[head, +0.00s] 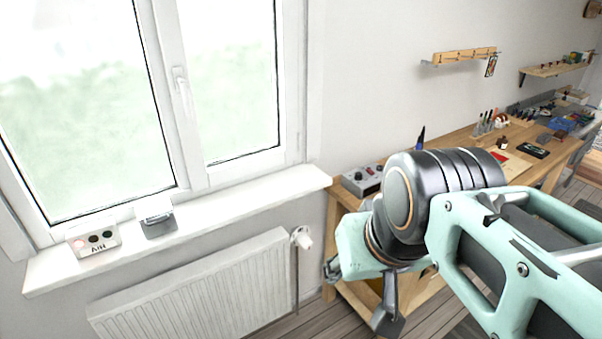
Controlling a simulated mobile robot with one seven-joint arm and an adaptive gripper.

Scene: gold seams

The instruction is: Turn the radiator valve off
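The radiator valve (303,238) is a small white knob at the upper right end of the white radiator (205,285), below the window sill. A thin pipe runs down from it to the floor. Its dial marks are too small to read, so I cannot tell its setting. My gripper (362,290) is at the lower middle, to the right of and below the valve in the picture, apart from it. Dark finger parts show below my mint-green wrist. My arm hides much of the gripper, and I cannot tell how far the fingers are apart. I see nothing held.
The window sill (240,204) juts out above the radiator and carries a small box with coloured dots (93,239) and a grey object (157,221). A wooden workbench (465,140) with tools and a grey control box (362,180) stands to the right, partly behind my arm.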

